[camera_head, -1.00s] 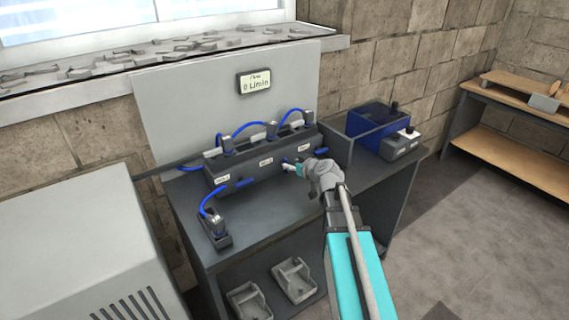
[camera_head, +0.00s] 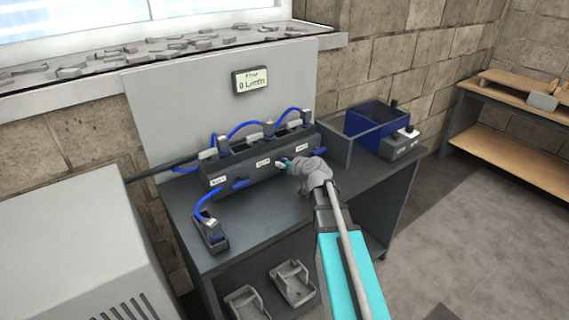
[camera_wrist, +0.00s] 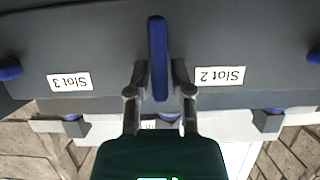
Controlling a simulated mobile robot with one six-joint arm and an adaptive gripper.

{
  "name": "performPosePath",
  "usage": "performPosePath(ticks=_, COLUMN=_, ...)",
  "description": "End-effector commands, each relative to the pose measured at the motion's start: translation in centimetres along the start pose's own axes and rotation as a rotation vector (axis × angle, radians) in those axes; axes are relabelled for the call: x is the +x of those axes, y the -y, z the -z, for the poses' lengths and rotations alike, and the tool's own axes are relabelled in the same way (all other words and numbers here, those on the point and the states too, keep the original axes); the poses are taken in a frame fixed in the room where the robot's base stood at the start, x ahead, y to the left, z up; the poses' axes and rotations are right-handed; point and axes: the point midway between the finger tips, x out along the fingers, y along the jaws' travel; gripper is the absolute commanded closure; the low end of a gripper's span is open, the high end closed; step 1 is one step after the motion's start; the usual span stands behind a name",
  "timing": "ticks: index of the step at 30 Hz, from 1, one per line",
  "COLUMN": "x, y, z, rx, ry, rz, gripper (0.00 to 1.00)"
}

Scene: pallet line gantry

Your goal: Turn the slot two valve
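A dark manifold block (camera_head: 232,172) with slot labels stands on the grey bench. The slot two label (camera_head: 263,162) is in the middle and also shows upside down in the wrist view (camera_wrist: 220,76). The blue slot two valve handle (camera_wrist: 158,50) is a slim bar beside that label, standing across the label line. My gripper (camera_head: 285,163) is at the block's front face. In the wrist view, its fingers (camera_wrist: 159,76) are closed in on both sides of the handle, seemingly touching it. In the head view, my gripper mostly hides this handle.
Other blue handles (camera_head: 240,183) lie along the block. Blue hoses (camera_head: 245,127) loop above it. The flow display (camera_head: 251,81) appears to read 0 L/min.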

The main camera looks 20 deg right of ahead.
Motion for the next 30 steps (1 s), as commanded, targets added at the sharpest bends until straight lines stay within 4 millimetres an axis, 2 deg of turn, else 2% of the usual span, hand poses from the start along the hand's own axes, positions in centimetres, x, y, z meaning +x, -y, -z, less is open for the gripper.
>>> performPosePath(ticks=1, x=-0.01, y=-0.01, z=-0.01, rx=0.000, ry=0.000, rz=0.000, gripper=0.90)
performPosePath(ticks=3, x=-0.01, y=-0.03, z=-0.01, rx=0.000, ry=0.000, rz=0.000, gripper=1.00)
performPosePath(ticks=19, x=0.00, y=-0.21, z=-0.08, rx=0.043, ry=0.000, rz=0.017, gripper=1.00)
performPosePath(ticks=30, x=0.08, y=-0.69, z=-0.31, rx=0.249, ry=0.000, rz=0.102, gripper=1.00)
